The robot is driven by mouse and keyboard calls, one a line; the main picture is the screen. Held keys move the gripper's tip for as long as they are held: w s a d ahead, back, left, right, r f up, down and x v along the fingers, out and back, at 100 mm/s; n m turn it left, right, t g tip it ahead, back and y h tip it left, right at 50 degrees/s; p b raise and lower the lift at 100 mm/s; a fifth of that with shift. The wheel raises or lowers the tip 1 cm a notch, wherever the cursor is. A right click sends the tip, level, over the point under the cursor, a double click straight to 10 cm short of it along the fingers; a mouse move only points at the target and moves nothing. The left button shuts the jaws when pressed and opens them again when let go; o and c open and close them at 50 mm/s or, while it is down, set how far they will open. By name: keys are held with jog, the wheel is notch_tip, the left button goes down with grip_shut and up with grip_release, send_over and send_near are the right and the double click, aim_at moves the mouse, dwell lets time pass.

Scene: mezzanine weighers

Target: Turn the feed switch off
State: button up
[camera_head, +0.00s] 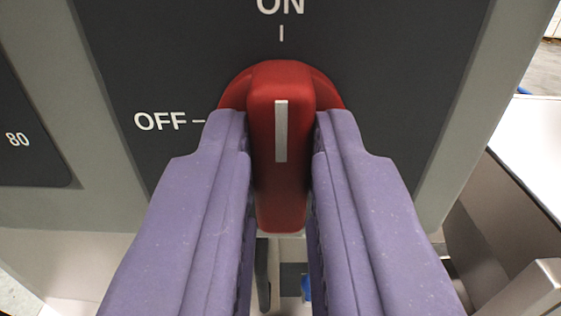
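The feed switch (281,195) is a red rotary knob on a dark panel (400,60). Its white pointer line stands upright, in line with the ON mark at the top. The OFF mark is to the left of the knob. My gripper (281,135) has one purple finger on each side of the knob's handle, with the fingertips close against its sides. Whether both fingers press on the handle is hard to tell. The lower part of the knob's round base is hidden behind the fingers and handle.
A grey frame borders the dark panel. Another dark panel marked 80 (25,140) is at the left edge. A white-topped surface (535,140) stands at the right, with metal parts below it.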

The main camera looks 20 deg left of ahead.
grip_shut()
jog(key=shift+b, duration=0.35)
jog(key=n+b, duration=0.2)
jog(key=n, duration=0.1)
jog(key=shift+a+f+b, duration=0.1)
jog(key=shift+f+b, duration=0.15)
jog(key=shift+b, duration=0.15)
jog(key=n+b, duration=0.6)
jog(key=shift+s+a+f, duration=0.1)
jog(key=shift+f, duration=0.05)
jog(key=n+b, duration=0.4)
jog(key=n, duration=0.1)
jog(key=shift+b, duration=0.3)
jog(key=shift+n+b, duration=1.65)
jog(key=shift+n, duration=0.25)
